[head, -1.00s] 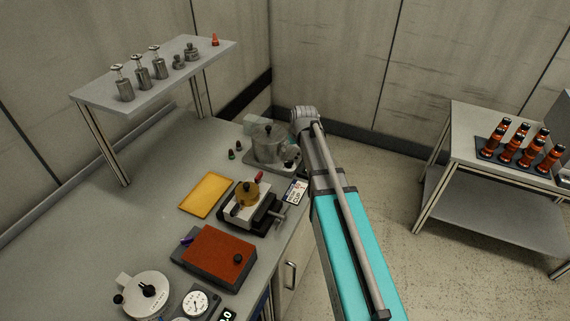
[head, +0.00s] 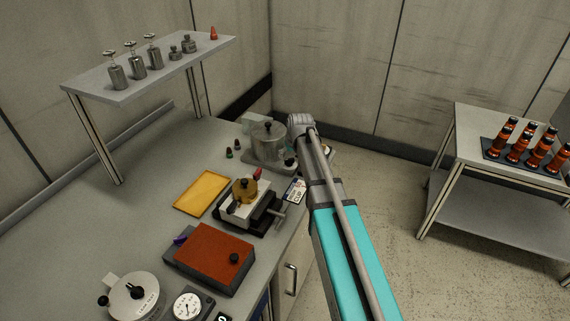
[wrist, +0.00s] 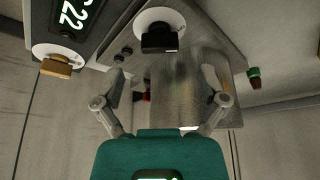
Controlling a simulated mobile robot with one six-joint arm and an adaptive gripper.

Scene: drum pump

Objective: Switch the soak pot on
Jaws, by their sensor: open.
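In the wrist view my gripper (wrist: 162,80) is open, with metal fingers spread wide and nothing seen held. A shiny metal surface (wrist: 185,90), apparently the pot, shows beyond and between the fingers. A white dial with a black knob (wrist: 160,38) lies beyond the fingertips. I cannot tell its setting.
A lit display (wrist: 75,15) and a dial with an orange-brown knob (wrist: 56,66) are at the wrist view's upper left. Small dark bottles (head: 229,153) stand beside the pot. A yellow tray (head: 202,193) and red-topped box (head: 213,252) lie nearer. Floor is open right of the bench.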

